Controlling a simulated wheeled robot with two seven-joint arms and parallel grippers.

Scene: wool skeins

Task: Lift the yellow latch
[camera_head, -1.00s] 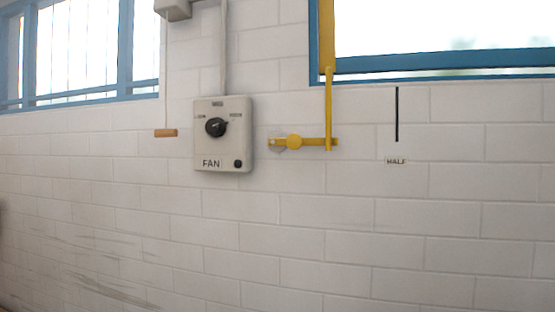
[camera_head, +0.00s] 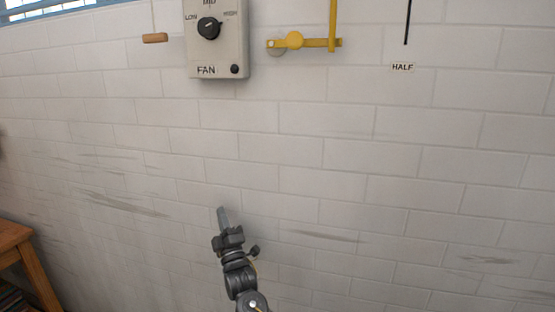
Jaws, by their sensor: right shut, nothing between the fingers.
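The yellow latch (camera_head: 296,41) is mounted on the white brick wall at the top middle of the head view. It lies level, with a round boss near its left end, and its right end meets an upright yellow bar (camera_head: 332,22). My right gripper (camera_head: 222,215) is in the lower middle of the head view, pointing up, shut and empty. It is well below the latch and a little to its left, apart from it. My left gripper is out of view.
A grey fan control box (camera_head: 216,38) with a black knob is left of the latch. A wooden pull handle (camera_head: 155,38) hangs further left. A wooden stool or table (camera_head: 14,240) stands at lower left. The wall between gripper and latch is clear.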

